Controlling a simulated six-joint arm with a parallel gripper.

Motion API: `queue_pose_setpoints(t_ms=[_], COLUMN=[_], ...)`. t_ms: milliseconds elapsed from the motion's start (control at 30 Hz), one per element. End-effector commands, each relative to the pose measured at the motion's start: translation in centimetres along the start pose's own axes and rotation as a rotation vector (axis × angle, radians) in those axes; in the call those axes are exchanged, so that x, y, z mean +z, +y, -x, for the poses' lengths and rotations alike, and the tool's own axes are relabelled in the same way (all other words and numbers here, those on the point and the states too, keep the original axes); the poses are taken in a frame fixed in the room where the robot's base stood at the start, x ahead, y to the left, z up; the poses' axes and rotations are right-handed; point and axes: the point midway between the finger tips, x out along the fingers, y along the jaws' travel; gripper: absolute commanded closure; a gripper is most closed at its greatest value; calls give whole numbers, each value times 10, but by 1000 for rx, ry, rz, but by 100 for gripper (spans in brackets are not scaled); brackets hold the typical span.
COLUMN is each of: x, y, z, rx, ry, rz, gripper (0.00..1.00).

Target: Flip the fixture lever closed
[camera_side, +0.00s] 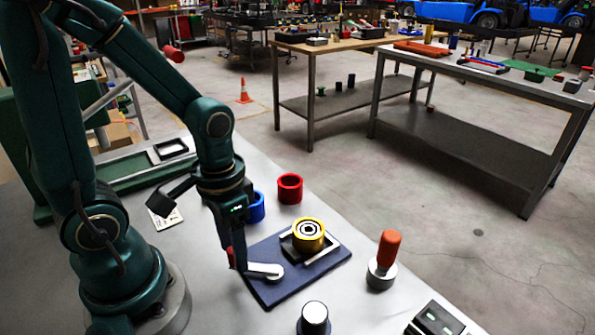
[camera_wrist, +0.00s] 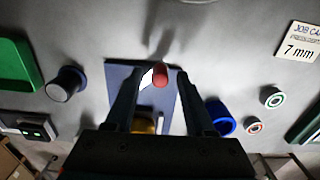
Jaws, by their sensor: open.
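The fixture is a dark blue plate (camera_side: 330,262) on the grey table, also seen in the wrist view (camera_wrist: 167,112). A yellow ring-shaped part (camera_side: 309,236) sits in its bracket; in the wrist view the part (camera_wrist: 144,122) is partly hidden by my gripper. The pale lever (camera_side: 265,270) pivots near the plate's left corner in the side view and extends left past the edge. Its red knob (camera_wrist: 161,78) lies between my spread fingers in the wrist view. My gripper (camera_side: 236,252) is open and low at the knob; I cannot tell whether a finger touches it.
A blue ring (camera_side: 256,207) and red ring (camera_side: 290,188) stand behind the plate. An orange-handled tool (camera_side: 384,260) stands right, and a black cylinder with a pale top (camera_side: 314,318) in front. A job card (camera_wrist: 300,42) lies flat.

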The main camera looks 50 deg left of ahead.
Motion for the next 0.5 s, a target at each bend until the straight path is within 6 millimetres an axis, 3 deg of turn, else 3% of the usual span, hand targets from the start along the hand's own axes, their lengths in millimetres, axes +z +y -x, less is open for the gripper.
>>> queue_pose_setpoints(t_ms=[300, 500], x=[-2, 0], y=[0, 0], z=[35, 45], rx=[-1, 0], ry=[8, 5], rz=[0, 0], gripper=[45, 45])
